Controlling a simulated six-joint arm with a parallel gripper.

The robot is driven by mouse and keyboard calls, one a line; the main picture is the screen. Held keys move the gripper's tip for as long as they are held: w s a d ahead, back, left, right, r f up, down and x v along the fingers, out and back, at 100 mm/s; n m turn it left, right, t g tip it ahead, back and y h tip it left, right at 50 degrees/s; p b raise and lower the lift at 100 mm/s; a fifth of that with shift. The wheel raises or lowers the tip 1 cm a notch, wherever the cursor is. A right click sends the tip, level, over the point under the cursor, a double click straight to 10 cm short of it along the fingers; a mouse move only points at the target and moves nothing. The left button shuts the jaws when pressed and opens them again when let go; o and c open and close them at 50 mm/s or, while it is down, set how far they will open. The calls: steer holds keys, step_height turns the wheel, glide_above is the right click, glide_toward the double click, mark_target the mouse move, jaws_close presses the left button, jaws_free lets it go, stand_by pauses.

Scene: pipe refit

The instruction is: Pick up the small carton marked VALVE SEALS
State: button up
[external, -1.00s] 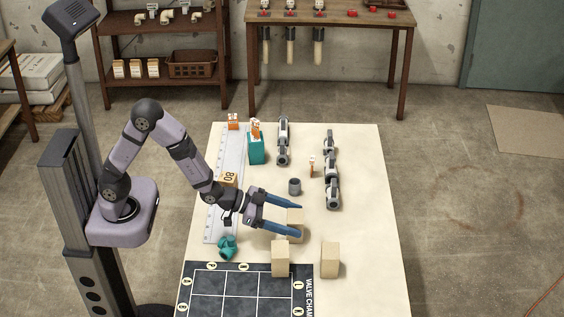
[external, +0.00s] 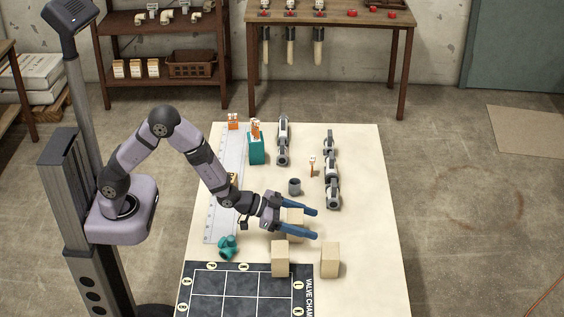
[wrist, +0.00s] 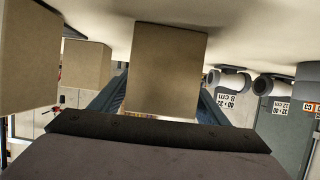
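Three plain tan cartons stand on the table; no marking shows on the faces I see, so I cannot tell which is VALVE SEALS. One carton (external: 295,216) is between or just below my fingers in the external view, and one carton fills the middle of the wrist view (wrist: 166,70). Another carton (external: 280,259) stands nearer the black mat, and another (external: 330,261) is to its right. Two cartons show at the left of the wrist view (wrist: 30,55) (wrist: 86,64). My gripper (external: 316,224) is open, its blue fingers spread; I cannot tell whether they touch the carton.
Grey pipe fittings (external: 332,178) lie behind the gripper, with a small grey cup (external: 294,187) close by. A green valve part (external: 227,247) sits left of the cartons. The dark gridded mat (external: 225,296) is at the front. The table's right side is clear.

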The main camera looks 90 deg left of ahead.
steer(key=c, duration=0.9)
step_height(320, 180, up, 10)
steer(key=shift+r, duration=0.1)
